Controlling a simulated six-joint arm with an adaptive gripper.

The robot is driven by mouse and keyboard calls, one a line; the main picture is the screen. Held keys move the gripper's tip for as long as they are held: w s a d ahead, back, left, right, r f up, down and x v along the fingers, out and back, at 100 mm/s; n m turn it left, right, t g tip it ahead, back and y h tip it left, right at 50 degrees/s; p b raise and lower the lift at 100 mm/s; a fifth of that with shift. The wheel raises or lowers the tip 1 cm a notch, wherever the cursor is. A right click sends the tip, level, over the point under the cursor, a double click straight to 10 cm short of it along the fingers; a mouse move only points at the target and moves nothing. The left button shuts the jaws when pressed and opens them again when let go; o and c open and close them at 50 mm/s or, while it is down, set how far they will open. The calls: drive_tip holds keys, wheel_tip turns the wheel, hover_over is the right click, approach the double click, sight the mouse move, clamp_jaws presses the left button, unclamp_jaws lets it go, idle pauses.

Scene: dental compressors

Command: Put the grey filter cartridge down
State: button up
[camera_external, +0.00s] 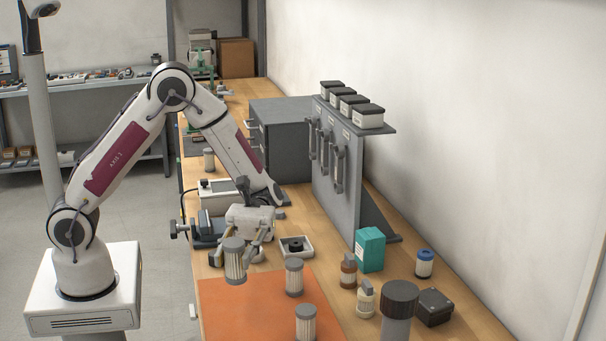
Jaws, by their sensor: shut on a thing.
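My gripper (238,250) is shut on a grey filter cartridge (235,266), a pale pleated cylinder with a grey cap. The cartridge is upright, near the far left part of the orange mat (250,308). I cannot tell whether its base touches the surface. Two similar cartridges stand on the mat: one (294,278) right of the held one, and another (306,324) nearer the camera. A further similar cylinder (209,159) stands farther back on the bench.
A small white tray with a dark part (296,247) sits just behind the mat. A brown bottle (348,271), a teal box (370,250), a cream bottle (365,300), and a large grey cylinder (398,318) stand to the right. The mat's left front is clear.

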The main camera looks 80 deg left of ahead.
sight(236, 277)
drive_tip(key=shift+f, duration=2.5)
drive_tip(key=shift+f, duration=0.1)
drive_tip(key=shift+f, duration=3)
drive_tip(key=shift+f, duration=0.1)
drive_tip(key=shift+f, duration=1.8)
drive_tip(key=shift+f, duration=0.15)
drive_tip(key=o, duration=1.1)
drive_tip(key=shift+o, duration=0.2)
